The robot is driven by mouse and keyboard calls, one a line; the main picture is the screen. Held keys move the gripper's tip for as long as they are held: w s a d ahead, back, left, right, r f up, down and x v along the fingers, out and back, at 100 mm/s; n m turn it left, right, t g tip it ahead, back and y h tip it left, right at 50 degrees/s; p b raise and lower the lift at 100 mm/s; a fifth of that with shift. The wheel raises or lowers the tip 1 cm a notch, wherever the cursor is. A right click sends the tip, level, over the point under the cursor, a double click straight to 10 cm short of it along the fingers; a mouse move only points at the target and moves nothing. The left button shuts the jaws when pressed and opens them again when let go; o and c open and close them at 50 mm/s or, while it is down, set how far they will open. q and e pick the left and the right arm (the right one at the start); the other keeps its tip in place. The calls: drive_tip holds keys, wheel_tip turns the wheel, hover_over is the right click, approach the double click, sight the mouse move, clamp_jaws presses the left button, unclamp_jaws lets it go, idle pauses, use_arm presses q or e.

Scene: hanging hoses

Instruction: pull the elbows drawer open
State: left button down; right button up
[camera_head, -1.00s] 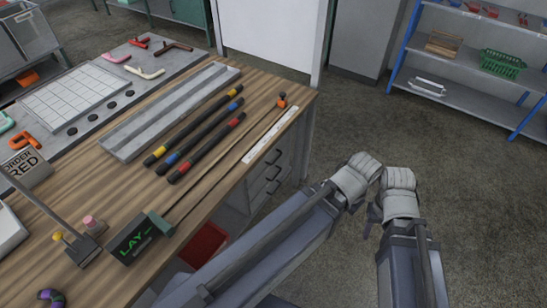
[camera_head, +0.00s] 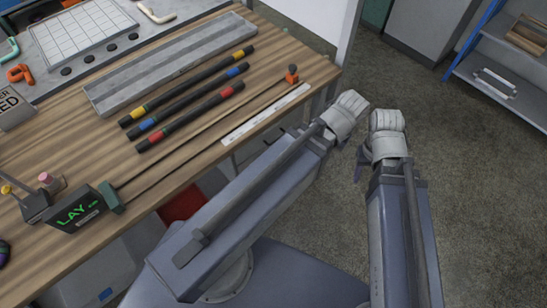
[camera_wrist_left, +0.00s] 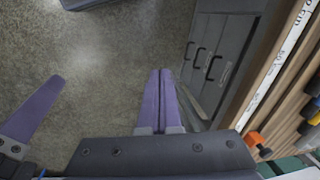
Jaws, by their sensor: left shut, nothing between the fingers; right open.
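The drawer unit (camera_wrist_left: 222,60) is a dark grey cabinet under the bench, at the right of the left wrist view. Its fronts carry dark bar handles (camera_wrist_left: 199,62) and look closed. I cannot read which is the elbows drawer. My left gripper (camera_wrist_left: 162,76) has its purple fingers together and empty, left of the drawer fronts and apart from the handles. In the head view its fingers are hidden behind my left wrist, and my left arm covers most of the drawers. My right gripper (camera_head: 360,165) is open and empty, right of the left wrist.
The wooden bench (camera_head: 215,150) bears a grey channel (camera_head: 170,65), dark rods with coloured bands (camera_head: 190,117), a white strip (camera_head: 265,115) and a LAY box (camera_head: 75,213). A red bin (camera_head: 180,203) sits below. Open floor lies right of my arms; a shelf (camera_head: 500,80) stands beyond.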

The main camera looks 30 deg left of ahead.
use_arm(q)
drive_tip(key=w+a+f+n+t+y+b, duration=0.1)
drive_tip(key=w+a+f+n+b, duration=0.3)
drive_tip(key=f+b, duration=0.7)
drive_tip(key=w+a+f+n+t+y+b, duration=0.1)
drive_tip(key=w+a+f+n+y+b, duration=0.2)
drive_tip(key=f+b, duration=0.9)
drive_tip(key=w+a+f+n+t+y+b, duration=0.1)
drive_tip(key=w+a+f+n+b, duration=0.5)
drive_tip(key=b, duration=0.9)
drive_tip(key=shift+w+a+f+n+y, duration=0.15)
drive_tip(key=shift+a+f+n+y, duration=0.65)
drive_tip(key=shift+a+f, duration=1.8)
drive_tip(key=shift+n+h, duration=0.3)
drive_tip(key=shift+d+f+b+x, duration=0.2)
drive_tip(key=shift+b+x, duration=1.05)
drive_tip(key=shift+x, duration=0.45)
drive_tip(key=shift+d+f+b+x, duration=0.25)
drive_tip(key=shift+b+x, duration=0.95)
drive_tip(key=shift+x, duration=0.45)
drive_tip(key=shift+d+f+b+x, duration=0.1)
drive_tip(key=shift+d+b+x, duration=0.1)
drive_tip(key=shift+b+x, duration=1.3)
drive_tip(key=shift+f+p, duration=0.1)
drive_tip(key=shift+p, duration=0.2)
